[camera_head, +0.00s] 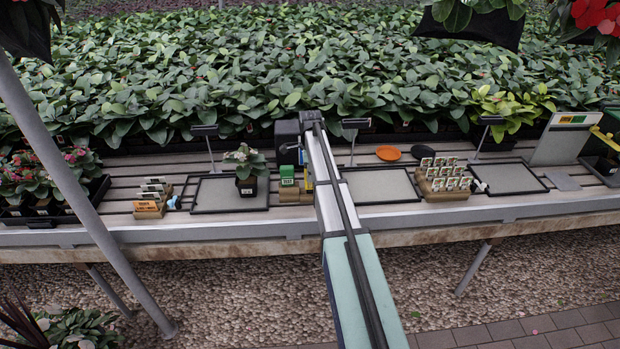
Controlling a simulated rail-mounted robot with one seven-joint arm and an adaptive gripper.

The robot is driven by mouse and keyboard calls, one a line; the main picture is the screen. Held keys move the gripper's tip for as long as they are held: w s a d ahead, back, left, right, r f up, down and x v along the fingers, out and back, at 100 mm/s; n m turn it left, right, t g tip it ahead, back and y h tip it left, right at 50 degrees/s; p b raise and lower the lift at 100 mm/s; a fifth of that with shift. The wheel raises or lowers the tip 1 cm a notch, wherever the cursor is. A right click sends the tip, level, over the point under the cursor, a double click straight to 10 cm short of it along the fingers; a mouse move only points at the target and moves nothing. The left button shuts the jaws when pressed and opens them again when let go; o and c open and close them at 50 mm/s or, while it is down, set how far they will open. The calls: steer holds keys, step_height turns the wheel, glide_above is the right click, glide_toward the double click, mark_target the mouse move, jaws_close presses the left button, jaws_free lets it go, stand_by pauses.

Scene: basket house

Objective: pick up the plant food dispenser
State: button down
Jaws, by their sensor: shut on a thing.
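My gripper (304,160) is at the far end of my arm, over the bench, and mostly hidden by the arm. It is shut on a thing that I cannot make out. A tall dark box (287,137) stands just left of it, perhaps the plant food dispenser; I cannot tell if they touch. A small green box (287,174) is in front of the dark box, above a brown block (289,196).
A potted white-flowered plant (245,168) stands on a left tray (210,195). Another tray (380,186) is right of my arm. A brown holder (445,193) carries several small packets. An orange dish (388,153) lies behind. Dense foliage fills the back.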

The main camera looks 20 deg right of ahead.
step_height(320, 180, up, 18)
steer(key=b, duration=0.3)
